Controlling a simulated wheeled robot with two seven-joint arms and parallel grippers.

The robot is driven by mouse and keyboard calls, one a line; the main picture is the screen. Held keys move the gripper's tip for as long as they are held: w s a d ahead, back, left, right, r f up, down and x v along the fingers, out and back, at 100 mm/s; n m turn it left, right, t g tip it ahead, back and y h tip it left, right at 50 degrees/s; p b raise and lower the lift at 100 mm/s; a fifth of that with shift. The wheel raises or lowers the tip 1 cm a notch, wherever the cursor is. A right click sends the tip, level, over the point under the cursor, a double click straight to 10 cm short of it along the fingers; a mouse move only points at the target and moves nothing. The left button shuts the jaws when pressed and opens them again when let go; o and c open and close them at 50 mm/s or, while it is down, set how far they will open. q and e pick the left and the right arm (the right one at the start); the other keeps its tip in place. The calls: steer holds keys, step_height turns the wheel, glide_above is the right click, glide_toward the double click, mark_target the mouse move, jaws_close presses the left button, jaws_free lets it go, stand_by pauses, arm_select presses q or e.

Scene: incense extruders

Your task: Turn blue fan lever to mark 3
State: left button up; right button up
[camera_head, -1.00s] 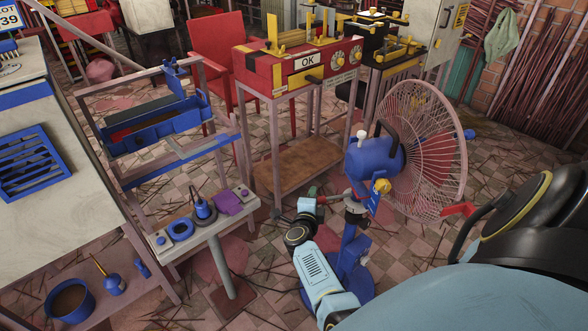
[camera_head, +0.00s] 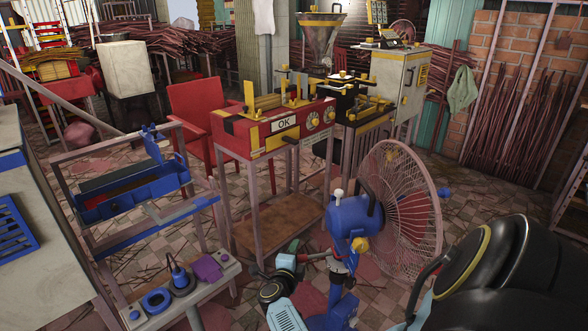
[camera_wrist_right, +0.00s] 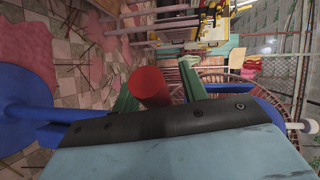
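The blue fan (camera_head: 352,216) stands right of centre in the head view, with its round wire cage (camera_head: 408,210) facing right. A white knob (camera_head: 339,195) is on top of its motor housing and a yellow knob (camera_head: 360,244) is low on its side. My right gripper (camera_head: 303,258) is just left of the fan's neck. In the right wrist view, its green fingers (camera_wrist_right: 158,82) are apart on either side of a red cylinder (camera_wrist_right: 150,87), with a gap at the right finger. I cannot read any marks. My left gripper is not in view.
A red machine marked OK (camera_head: 275,132) stands on a frame behind the fan. A blue tray rack (camera_head: 135,190) and a small bench with a purple block (camera_head: 206,269) are at left. Free tiled floor shows around the fan.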

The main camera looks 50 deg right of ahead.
steer(key=shift+a, duration=0.15)
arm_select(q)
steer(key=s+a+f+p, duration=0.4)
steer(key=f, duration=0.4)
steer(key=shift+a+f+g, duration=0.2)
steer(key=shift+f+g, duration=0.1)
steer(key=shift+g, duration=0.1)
arm_select(e)
steer(key=v, duration=1.3)
steer(key=shift+a, duration=0.15)
steer(key=shift+r, duration=0.1)
